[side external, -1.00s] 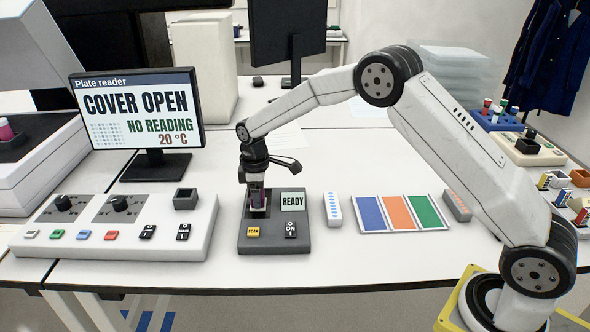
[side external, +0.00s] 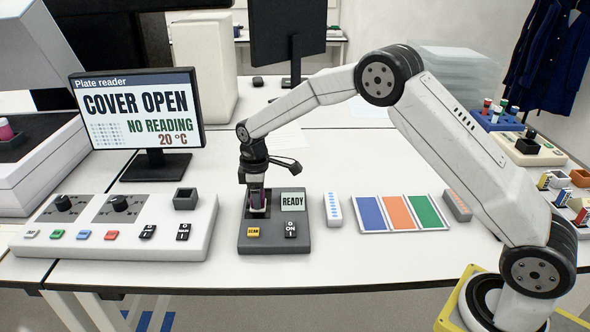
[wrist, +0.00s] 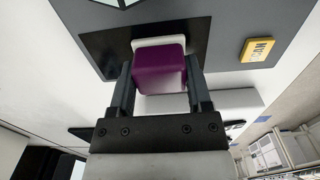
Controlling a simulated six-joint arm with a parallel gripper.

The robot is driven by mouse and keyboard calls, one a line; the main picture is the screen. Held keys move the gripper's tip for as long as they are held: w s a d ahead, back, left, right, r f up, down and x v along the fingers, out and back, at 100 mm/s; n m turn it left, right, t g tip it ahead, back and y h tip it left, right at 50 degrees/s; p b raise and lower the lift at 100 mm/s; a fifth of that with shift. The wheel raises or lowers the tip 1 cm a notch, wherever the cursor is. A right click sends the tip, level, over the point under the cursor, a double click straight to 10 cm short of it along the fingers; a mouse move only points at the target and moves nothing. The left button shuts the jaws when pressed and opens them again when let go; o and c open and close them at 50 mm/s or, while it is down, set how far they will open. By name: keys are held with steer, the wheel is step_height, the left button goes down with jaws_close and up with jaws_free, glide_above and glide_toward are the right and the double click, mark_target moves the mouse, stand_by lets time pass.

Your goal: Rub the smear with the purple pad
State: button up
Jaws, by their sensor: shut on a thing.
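The purple pad (wrist: 160,70) is a purple block with a white face on its far side. My gripper (wrist: 160,90) is shut on it, with one dark finger on each side. In the side view the pad (side external: 258,201) is small and partly covered by my gripper (side external: 257,190), low over the left part of a dark grey scanner (side external: 272,245). In the wrist view the pad's white end is at the scanner's black window (wrist: 110,45). I cannot tell whether it touches the window. No smear shows; the pad and gripper hide part of the window.
The scanner has a READY display (side external: 292,202), a yellow SCAN button (side external: 253,232) and a black switch (side external: 290,230). A white control panel (side external: 205,238) stands to its left.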

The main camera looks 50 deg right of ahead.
steer(key=shift+w+d, duration=2.15)
steer(key=shift+d, duration=0.05)
steer(key=shift+w+d+r, duration=0.1)
steer(key=shift+w+d, duration=0.1)
step_height(320, 180, up, 8)
steer(key=shift+s, duration=0.15)
